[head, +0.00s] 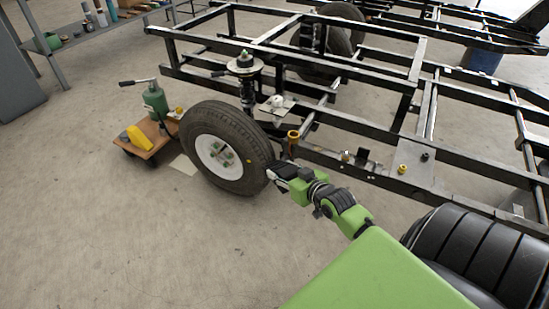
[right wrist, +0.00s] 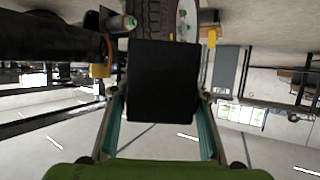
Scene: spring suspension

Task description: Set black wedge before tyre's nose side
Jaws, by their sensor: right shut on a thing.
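The tyre (head: 254,145) with its white wheel rim stands upright on the floor at the frame's near left corner in the head view. Its tread also shows at the top of the right wrist view (right wrist: 154,18). My right gripper (head: 276,177) is low beside the tyre's right side. In the right wrist view its two fingers are shut on the black wedge (right wrist: 162,80), which shows as a dark block in front of the tread. In the head view I cannot clearly tell the wedge from the dark fingers. My left gripper is not in view.
A black steel vehicle frame (head: 345,122) fills the back and right. A wooden trolley (head: 160,146) with a yellow wedge (head: 139,138) and a green jack (head: 155,101) stands left of the tyre. The floor in front of the tyre is clear.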

